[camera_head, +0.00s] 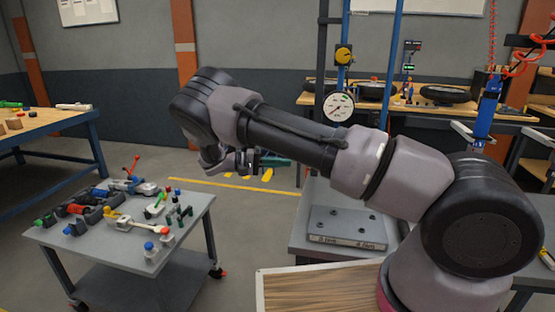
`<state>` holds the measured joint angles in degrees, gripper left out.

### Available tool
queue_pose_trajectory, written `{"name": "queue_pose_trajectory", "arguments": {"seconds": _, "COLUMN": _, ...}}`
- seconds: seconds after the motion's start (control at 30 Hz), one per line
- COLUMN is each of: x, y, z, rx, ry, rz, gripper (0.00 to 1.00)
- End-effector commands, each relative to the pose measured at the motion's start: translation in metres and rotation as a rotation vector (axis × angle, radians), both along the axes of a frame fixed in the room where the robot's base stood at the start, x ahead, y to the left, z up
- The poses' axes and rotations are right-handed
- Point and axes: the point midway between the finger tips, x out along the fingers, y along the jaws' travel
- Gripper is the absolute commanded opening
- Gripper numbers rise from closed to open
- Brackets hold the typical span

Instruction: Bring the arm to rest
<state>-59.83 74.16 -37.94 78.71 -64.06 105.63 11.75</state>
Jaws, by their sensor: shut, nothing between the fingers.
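My arm (290,138) reaches from the lower right to the upper middle, with its wrist bent downward at the left end. My gripper (246,170) hangs below the wrist, partly hidden behind it. It looks small and dark, and its fingers are shut with nothing visible held in them. It is in the air, right of and above the grey cart, and apart from it.
A grey cart (90,238) with several coloured tools and clamps stands at lower left. A grey table with a metal block (345,228) lies below the arm. A wooden board (310,290) is in front. A workbench (50,122) is at far left; open floor lies behind the cart.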

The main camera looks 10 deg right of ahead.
Motion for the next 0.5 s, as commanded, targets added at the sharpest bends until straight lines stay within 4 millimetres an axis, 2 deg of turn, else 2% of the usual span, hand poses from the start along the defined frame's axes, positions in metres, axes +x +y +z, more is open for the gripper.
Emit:
{"name": "queue_pose_trajectory", "arguments": {"seconds": 0.27, "x": -0.008, "y": -0.047, "z": 0.043, "rx": 0.266, "ry": 0.06, "rz": -0.143, "gripper": 0.0}}
{"name": "queue_pose_trajectory", "arguments": {"seconds": 0.5, "x": -0.032, "y": -0.088, "z": 0.091, "rx": 0.605, "ry": 0.092, "rz": -0.253, "gripper": 0.0}}
